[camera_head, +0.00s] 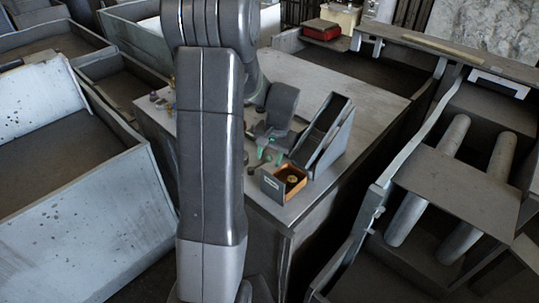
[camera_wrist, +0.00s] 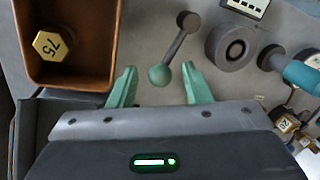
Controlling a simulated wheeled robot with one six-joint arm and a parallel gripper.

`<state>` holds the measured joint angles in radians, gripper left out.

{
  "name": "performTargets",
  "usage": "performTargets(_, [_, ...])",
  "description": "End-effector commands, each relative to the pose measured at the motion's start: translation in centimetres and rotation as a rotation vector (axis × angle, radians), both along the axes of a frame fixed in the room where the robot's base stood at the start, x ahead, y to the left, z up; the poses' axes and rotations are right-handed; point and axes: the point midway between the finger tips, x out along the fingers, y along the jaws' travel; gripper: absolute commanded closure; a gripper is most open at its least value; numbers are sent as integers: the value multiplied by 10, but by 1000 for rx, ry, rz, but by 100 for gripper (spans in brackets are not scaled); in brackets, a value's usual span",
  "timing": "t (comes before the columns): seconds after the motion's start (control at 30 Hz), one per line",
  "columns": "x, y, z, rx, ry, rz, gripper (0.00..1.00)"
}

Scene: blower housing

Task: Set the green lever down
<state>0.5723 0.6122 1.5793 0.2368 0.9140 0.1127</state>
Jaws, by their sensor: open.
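The green lever, a dark grey rod with a round green knob (camera_wrist: 160,75), shows in the wrist view. Its knob is between the two green fingers of my gripper (camera_wrist: 159,70), with a visible gap on each side. The rod runs up and right to a dark round end. The lever appears to lie on the grey tabletop; the exact contact is hard to tell.
A brown tray (camera_wrist: 116,45) holding a gold hex weight marked 75 (camera_wrist: 50,46) stands close left of my gripper. A grey ring part (camera_wrist: 231,44) and a teal-handled part (camera_wrist: 300,74) lie right. In the head view, a slanted grey holder (camera_head: 335,145) stands beside my gripper.

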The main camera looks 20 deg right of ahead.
Motion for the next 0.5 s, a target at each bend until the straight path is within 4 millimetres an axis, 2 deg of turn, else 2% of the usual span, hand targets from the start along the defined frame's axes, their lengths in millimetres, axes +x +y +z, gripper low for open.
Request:
performTargets(0.07, [0, 0, 0, 0, 0, 0, 55])
performTargets(0.1, [0, 0, 0, 0, 0, 0, 59])
performTargets(0.3, [0, 0, 0, 0, 0, 0, 99])
performTargets(0.5, [0, 0, 0, 0, 2, 2, 100])
